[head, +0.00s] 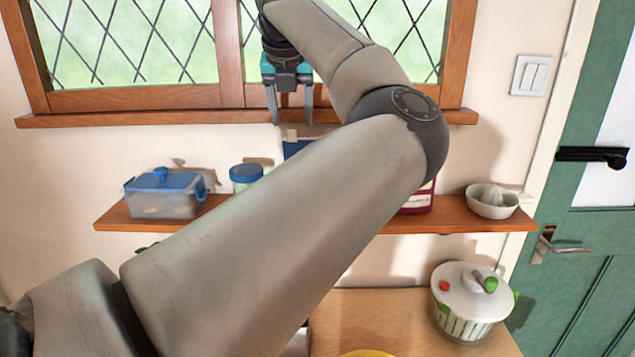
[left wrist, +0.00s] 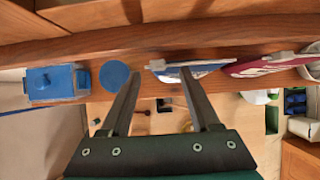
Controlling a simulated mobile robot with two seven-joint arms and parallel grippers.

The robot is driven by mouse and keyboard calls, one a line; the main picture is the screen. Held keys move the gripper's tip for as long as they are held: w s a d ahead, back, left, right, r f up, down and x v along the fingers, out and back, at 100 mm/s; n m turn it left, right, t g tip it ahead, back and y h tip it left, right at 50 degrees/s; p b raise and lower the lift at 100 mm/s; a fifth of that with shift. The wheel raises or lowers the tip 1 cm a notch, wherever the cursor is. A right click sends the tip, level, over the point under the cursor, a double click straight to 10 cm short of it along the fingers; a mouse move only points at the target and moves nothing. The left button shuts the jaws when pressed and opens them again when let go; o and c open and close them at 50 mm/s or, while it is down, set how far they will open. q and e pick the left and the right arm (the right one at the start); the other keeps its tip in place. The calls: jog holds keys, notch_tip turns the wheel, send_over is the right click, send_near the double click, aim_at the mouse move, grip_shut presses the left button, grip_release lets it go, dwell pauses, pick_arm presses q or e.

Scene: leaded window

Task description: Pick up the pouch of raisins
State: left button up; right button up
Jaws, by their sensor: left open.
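My left gripper (head: 291,118) is open and empty, pointing down in front of the window sill; it also shows in the left wrist view (left wrist: 161,76). Below it a blue and white pouch (head: 295,147) stands on the wall shelf, mostly hidden by my left arm. In the left wrist view this pouch (left wrist: 200,68) lies just beyond the fingertips, its top edge clipped. A maroon pouch (left wrist: 268,66) stands to its right; only a corner (head: 420,203) shows past my arm in the head view. I cannot read which pouch holds raisins. My right gripper is not in view.
The wooden window sill (head: 160,118) juts out above. A salad spinner (head: 466,312) stands on the counter below.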

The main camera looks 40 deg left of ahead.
pick_arm(q)
jog(key=shift+x, duration=1.5)
jog(key=shift+a+r, duration=0.1)
jog(key=shift+c, duration=0.3)
grip_shut()
